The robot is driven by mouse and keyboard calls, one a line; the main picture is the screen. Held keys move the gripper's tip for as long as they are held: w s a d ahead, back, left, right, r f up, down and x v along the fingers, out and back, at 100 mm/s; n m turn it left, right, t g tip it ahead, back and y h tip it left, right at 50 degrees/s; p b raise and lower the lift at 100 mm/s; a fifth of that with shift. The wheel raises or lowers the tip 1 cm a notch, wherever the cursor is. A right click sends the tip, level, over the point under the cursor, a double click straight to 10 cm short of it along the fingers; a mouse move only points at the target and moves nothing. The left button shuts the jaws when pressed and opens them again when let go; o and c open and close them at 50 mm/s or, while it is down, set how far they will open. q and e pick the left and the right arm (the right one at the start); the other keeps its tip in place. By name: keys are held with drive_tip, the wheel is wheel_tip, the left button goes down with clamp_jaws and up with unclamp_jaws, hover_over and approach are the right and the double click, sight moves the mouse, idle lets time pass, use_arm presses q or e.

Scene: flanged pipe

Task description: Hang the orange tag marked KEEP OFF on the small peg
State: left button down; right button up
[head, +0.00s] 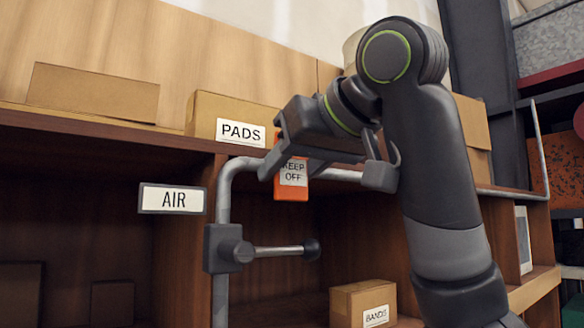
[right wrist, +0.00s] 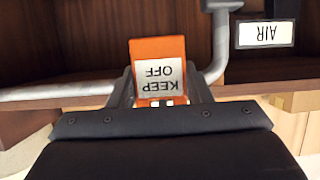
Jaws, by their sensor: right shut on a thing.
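The orange tag (head: 291,188) marked KEEP OFF hangs below my right gripper (head: 288,166) in the head view, in front of the pipe's top bend. In the right wrist view the tag (right wrist: 157,62) appears upside down between the fingers of the right gripper (right wrist: 160,92), which is shut on it. A short rod with a dark round knob (head: 312,250) sticks out to the right from the grey valve block (head: 225,248), below the tag. I cannot tell whether this rod is the small peg. My left gripper is not in view.
The grey pipe (head: 224,200) rises, bends and runs right along the shelf front. An AIR sign (head: 172,199) is left of it. A PADS box (head: 232,118) stands on the shelf top and a BANDS box (head: 362,303) lower down. Space around the knob looks clear.

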drive_tip(key=o, duration=1)
drive_tip(key=shift+o, duration=0.2)
